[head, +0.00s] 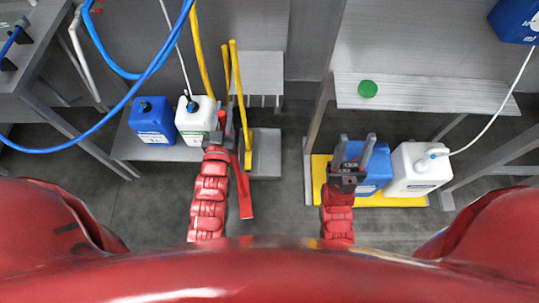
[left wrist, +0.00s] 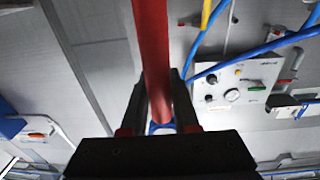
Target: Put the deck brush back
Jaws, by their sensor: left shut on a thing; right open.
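My left gripper (head: 225,128) is shut on a red pole, which I take to be the deck brush handle (left wrist: 152,55). In the left wrist view the pole runs up from between the fingers to the top edge. In the head view a red bar (head: 244,192) slants down just right of my left wrist; it seems to be part of the same brush. I cannot make out the brush head. My right gripper (head: 356,152) is open and empty, above a blue jug (head: 376,178).
Yellow poles (head: 236,75) stand close by my left gripper, near a grey block (head: 266,153). A blue jug (head: 152,120) and a white jug (head: 193,118) stand to its left. A white jug (head: 417,172) stands on a yellow tray (head: 400,201) at right. A blue hose (head: 95,132) loops at left.

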